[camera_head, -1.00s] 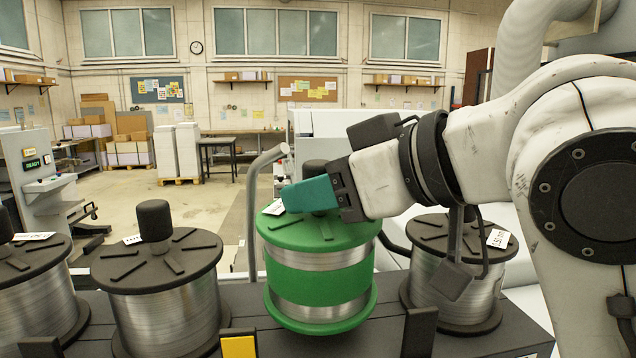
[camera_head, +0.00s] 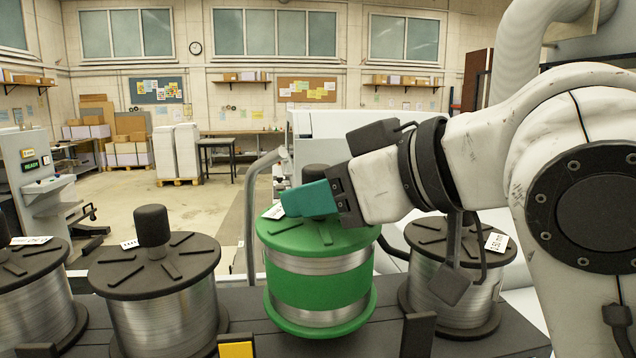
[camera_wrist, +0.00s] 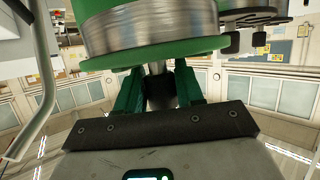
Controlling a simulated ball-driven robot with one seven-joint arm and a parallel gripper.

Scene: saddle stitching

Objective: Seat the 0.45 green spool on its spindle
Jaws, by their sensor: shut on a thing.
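The green spool (camera_head: 320,283) has green flanges, a green band and silver wire, with a white label on its top. It is upright at the middle of the dark bench, between two grey-topped spools. My gripper (camera_head: 308,199) reaches in from the right with teal fingers over the top flange. In the wrist view my gripper (camera_wrist: 160,88) is shut on a dark hub part at the spool's centre, and the green spool (camera_wrist: 150,42) is close against the fingers. The spindle is hidden, and I cannot tell whether the lower flange touches the bench.
A grey-topped spool (camera_head: 165,305) stands left, another (camera_head: 40,300) at the far left, and one (camera_head: 455,285) close on the right. A yellow tab (camera_head: 237,348) and a dark upright tab (camera_head: 418,333) stand at the bench front. A bent grey pipe (camera_head: 250,200) rises behind.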

